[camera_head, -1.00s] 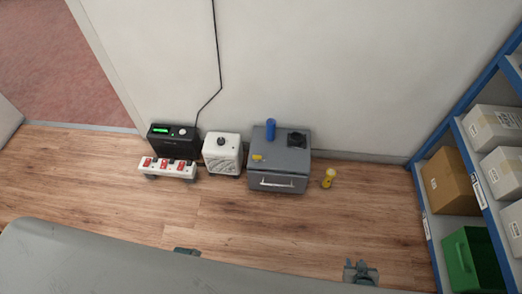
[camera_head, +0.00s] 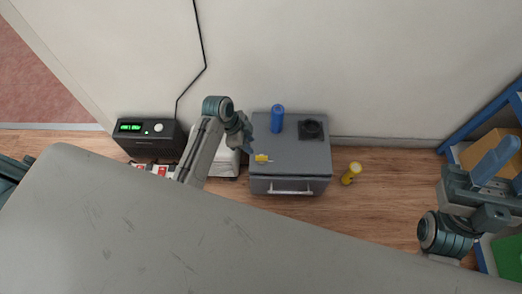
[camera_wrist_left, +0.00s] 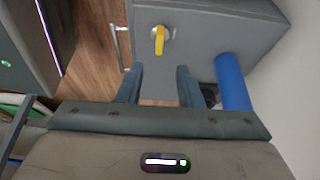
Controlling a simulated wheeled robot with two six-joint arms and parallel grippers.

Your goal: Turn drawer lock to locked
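The drawer lock (camera_head: 263,158) is a yellow lever on top of the grey drawer cabinet (camera_head: 290,152), near its front left corner. It lies roughly crosswise in the head view. In the left wrist view the yellow lever (camera_wrist_left: 159,42) sits on a round pale plate, ahead of the fingers. My left gripper (camera_head: 247,140) is above the cabinet's left edge, short of the lock; in the left wrist view its two fingers (camera_wrist_left: 159,75) are apart with nothing between them. My right gripper (camera_head: 492,163) is far right, away from the cabinet; its finger gap is unclear.
A blue cylinder (camera_head: 277,118) and a black device (camera_head: 311,130) stand on the cabinet. The drawer handle (camera_head: 290,191) is on its front. A yellow flashlight (camera_head: 351,173) stands to the right. A white box (camera_head: 223,162), partly hidden by my arm, and a black unit (camera_head: 147,138) are left.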

